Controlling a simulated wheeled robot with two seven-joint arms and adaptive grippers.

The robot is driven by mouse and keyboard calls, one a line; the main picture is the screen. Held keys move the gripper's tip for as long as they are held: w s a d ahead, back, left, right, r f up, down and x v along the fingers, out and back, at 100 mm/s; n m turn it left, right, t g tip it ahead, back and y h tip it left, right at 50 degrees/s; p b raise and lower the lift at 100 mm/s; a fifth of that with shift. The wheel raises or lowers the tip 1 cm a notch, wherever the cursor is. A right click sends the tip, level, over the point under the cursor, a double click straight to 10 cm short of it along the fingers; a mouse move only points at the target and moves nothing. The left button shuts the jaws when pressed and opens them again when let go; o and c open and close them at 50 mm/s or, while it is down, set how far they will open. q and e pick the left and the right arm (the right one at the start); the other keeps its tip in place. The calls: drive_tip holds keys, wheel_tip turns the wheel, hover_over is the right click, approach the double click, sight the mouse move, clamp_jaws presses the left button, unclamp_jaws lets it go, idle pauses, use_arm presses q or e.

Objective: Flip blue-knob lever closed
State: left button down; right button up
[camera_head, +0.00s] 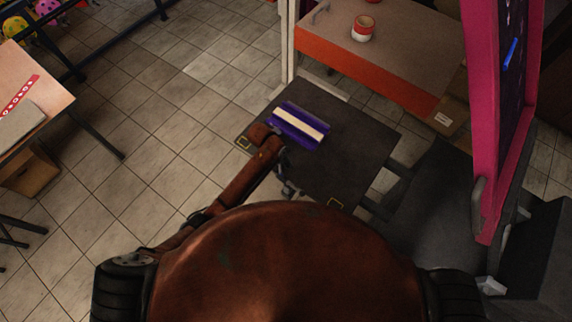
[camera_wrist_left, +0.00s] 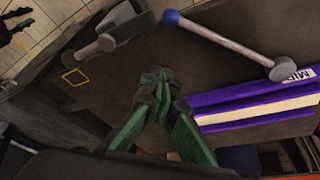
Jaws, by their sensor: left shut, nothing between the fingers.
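The lever (camera_wrist_left: 225,40) shows in the left wrist view as a grey rod with a blue knob (camera_wrist_left: 171,17) at its upper left end and a round grey joint (camera_wrist_left: 283,68) at its lower right end. My left gripper (camera_wrist_left: 160,80) has its dark green fingers together, with nothing between them. In the picture it sits below the blue knob, apart from it. In the head view my left arm reaches over the dark table (camera_head: 345,155); I cannot make out the lever there.
A purple block with a white strip (camera_head: 298,125) lies on the dark table and also shows in the left wrist view (camera_wrist_left: 255,105). Another grey lever (camera_wrist_left: 106,42) stands at upper left in the wrist view. A pink-framed panel (camera_head: 485,120) rises at the right.

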use_arm(q)
drive_tip(key=x, duration=0.7)
drive_tip(key=shift+d, duration=0.15)
drive_tip(key=a, duration=0.1)
drive_tip(key=a+p, duration=0.1)
drive_tip(key=a+f, duration=0.1)
drive_tip(key=shift+s+p, duration=0.3)
drive_tip(key=shift+s, duration=0.05)
drive_tip(key=shift+s+a, duration=0.1)
drive_tip(key=shift+a, duration=0.3)
drive_tip(key=shift+f, duration=0.15)
